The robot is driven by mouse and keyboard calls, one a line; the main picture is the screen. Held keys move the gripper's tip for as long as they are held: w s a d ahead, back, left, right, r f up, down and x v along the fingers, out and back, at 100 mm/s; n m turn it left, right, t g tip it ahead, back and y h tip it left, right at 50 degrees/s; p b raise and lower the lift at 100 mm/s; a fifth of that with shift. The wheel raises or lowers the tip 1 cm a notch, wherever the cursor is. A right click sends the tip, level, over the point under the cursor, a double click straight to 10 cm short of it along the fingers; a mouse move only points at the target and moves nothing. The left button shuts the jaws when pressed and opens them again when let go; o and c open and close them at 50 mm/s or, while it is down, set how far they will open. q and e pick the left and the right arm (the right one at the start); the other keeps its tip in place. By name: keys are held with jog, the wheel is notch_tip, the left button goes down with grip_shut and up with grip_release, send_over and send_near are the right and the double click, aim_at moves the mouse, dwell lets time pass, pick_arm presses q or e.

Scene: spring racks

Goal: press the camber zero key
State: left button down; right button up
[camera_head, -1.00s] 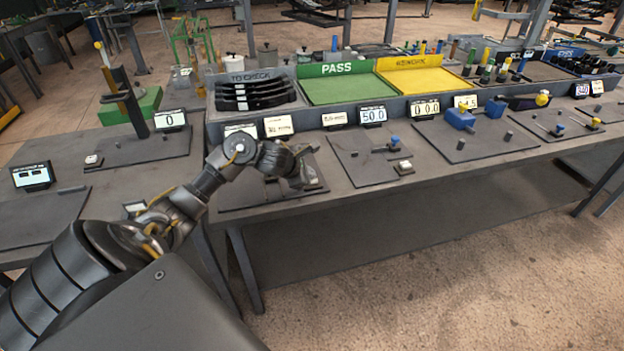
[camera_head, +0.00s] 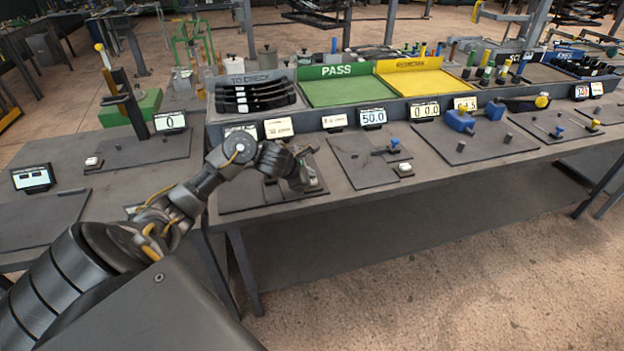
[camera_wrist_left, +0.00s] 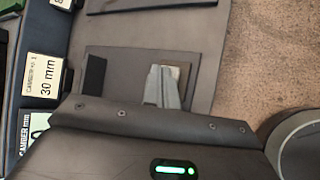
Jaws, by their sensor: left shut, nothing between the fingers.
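My left gripper (camera_head: 303,178) is shut and empty, low over the leftmost plate (camera_head: 235,197) of the long bench. In the left wrist view its grey closed fingers (camera_wrist_left: 165,88) point down at a small brownish block (camera_wrist_left: 184,68) on the dark plate. The block, which may be the camber zero key, is partly hidden behind the fingertips. I cannot tell whether they touch it. A camber card (camera_wrist_left: 45,82) reading 30 mm and the edge of the camber display (camera_wrist_left: 32,135) stand at the left of that view. My right gripper is not in view.
A black block (camera_wrist_left: 94,75) stands on the same plate. The TO CHECK rack (camera_head: 255,95), green PASS tray (camera_head: 335,88) and yellow REWORK tray (camera_head: 415,80) line the bench's back. A plate with a blue knob (camera_head: 394,143) and white key (camera_head: 404,168) lies to the right.

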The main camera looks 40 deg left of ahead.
pick_arm(q)
jog(key=shift+r, duration=0.4)
jog(key=shift+r+p, duration=2)
jog(key=shift+r, duration=0.55)
